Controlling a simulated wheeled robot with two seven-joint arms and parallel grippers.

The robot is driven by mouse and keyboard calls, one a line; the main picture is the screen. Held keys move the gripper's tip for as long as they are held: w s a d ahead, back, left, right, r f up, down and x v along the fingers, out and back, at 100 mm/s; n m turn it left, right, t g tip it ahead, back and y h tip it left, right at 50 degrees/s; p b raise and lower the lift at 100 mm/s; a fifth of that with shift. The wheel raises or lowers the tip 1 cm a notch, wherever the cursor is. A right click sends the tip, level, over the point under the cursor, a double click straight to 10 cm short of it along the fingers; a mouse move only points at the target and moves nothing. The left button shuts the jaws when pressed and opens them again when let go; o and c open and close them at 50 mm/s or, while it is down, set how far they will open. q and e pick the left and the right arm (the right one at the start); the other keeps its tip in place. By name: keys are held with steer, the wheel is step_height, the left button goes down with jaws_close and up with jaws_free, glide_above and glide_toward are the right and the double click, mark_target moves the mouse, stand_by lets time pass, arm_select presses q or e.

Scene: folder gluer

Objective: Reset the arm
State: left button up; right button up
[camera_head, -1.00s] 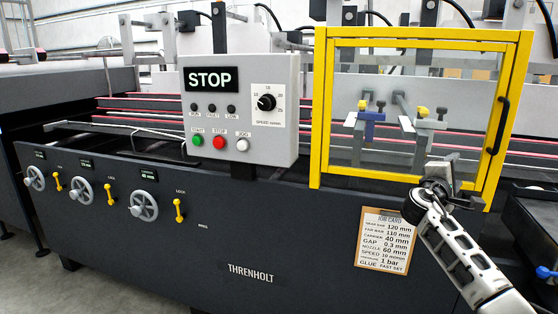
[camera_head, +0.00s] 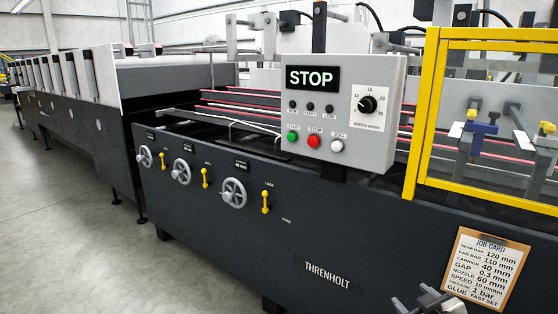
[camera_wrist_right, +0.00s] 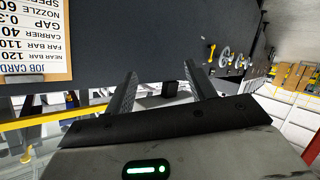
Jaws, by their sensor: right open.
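My right gripper (camera_head: 425,302) shows at the bottom edge of the head view, low in front of the machine's dark front panel and left of the job card (camera_head: 486,268). In the right wrist view its two fingers (camera_wrist_right: 158,88) stand apart with nothing held between them. The job card also shows upside down at the upper left of the wrist view (camera_wrist_right: 35,35). The rest of my right arm is out of the head view. My left gripper is in neither view.
The folder gluer's front panel (camera_head: 230,235) carries handwheels (camera_head: 233,193) and yellow levers (camera_head: 266,202). Above it is a control box (camera_head: 345,105) reading STOP. A yellow-framed guard (camera_head: 425,110) stands at the right. Open floor (camera_head: 70,230) lies at the left.

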steer(key=s+a+f+g+y, duration=0.25)
steer(key=s+a+f, duration=0.35)
steer(key=s+a, duration=0.65)
arm_select(q)
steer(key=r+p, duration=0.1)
steer(key=p, duration=0.1)
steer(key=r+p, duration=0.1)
steer(key=p, duration=0.1)
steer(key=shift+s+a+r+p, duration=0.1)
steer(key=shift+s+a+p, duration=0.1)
steer(key=shift+p, duration=0.2)
arm_select(e)
steer(key=s+a+r+m, duration=0.1)
steer(key=s+a, duration=0.1)
steer(key=s, duration=0.4)
steer(key=s+a+r+m, duration=0.1)
steer(key=s+a+r, duration=0.1)
steer(key=s, duration=0.3)
steer(key=shift+s+a+g+y, duration=0.25)
steer(key=shift+s+g+y, duration=0.1)
steer(key=shift+y, duration=0.1)
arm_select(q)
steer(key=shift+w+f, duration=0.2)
arm_select(e)
steer(key=shift+f, duration=0.25)
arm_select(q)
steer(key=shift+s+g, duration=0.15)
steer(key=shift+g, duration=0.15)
